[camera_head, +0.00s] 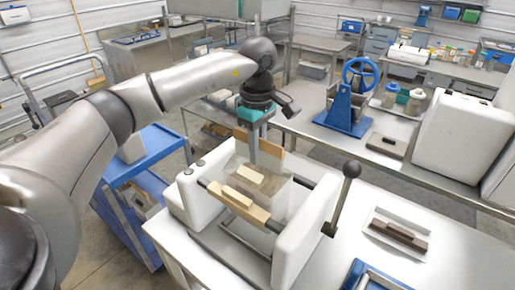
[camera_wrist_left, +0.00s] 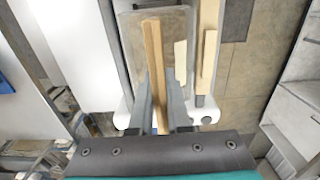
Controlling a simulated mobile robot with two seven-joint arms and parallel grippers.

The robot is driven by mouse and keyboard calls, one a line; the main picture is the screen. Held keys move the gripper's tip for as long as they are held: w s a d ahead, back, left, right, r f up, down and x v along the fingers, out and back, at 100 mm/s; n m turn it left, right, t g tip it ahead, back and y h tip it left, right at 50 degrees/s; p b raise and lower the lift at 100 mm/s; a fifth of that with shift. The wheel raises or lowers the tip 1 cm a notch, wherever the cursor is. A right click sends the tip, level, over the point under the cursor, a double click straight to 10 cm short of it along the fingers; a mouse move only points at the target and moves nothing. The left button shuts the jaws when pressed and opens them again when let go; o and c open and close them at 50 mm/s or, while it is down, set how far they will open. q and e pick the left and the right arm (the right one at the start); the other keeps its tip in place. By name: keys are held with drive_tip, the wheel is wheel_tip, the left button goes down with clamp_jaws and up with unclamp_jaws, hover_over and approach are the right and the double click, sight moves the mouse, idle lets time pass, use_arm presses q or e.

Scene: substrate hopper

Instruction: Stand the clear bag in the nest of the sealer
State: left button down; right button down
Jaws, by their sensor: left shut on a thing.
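The clear bag (camera_head: 282,192) is see-through, with a tan strip (camera_head: 270,143) along its top. My left gripper (camera_head: 254,160) points down and is shut on this strip, which also runs between the fingers in the left wrist view (camera_wrist_left: 153,55). The bag hangs upright between the white side blocks of the sealer (camera_head: 307,233), behind its front tan bar (camera_head: 238,203). In the left wrist view the bag (camera_wrist_left: 132,35) spreads beyond the fingers. The bag's lower edge and the nest are hard to make out, so I cannot tell whether they touch. My right gripper is not in view.
The sealer's lever with a black knob (camera_head: 351,169) rises at its right. A white tray with a dark bar (camera_head: 398,234) lies on the table to the right. A blue hand-wheel device (camera_head: 345,110) stands on the bench behind. A blue cart (camera_head: 150,150) is at the left.

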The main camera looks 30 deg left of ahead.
use_arm(q)
drive_tip(key=shift+f+b, duration=2.5)
drive_tip(key=shift+f, duration=1.1)
drive_tip(key=shift+f+b, duration=0.35)
drive_tip(key=shift+f, duration=0.2)
drive_tip(key=c, duration=0.8)
unclamp_jaws()
drive_tip(key=shift+d, duration=0.1)
drive_tip(key=shift+c, duration=0.2)
drive_tip(key=shift+o, duration=0.2)
drive_tip(key=shift+s+f, duration=0.15)
drive_tip(key=shift+f, duration=0.05)
wheel_tip(320, 180, up, 16)
drive_tip(key=shift+f+p, duration=0.2)
drive_tip(key=shift+p, duration=0.25)
drive_tip(key=shift+f, duration=0.1)
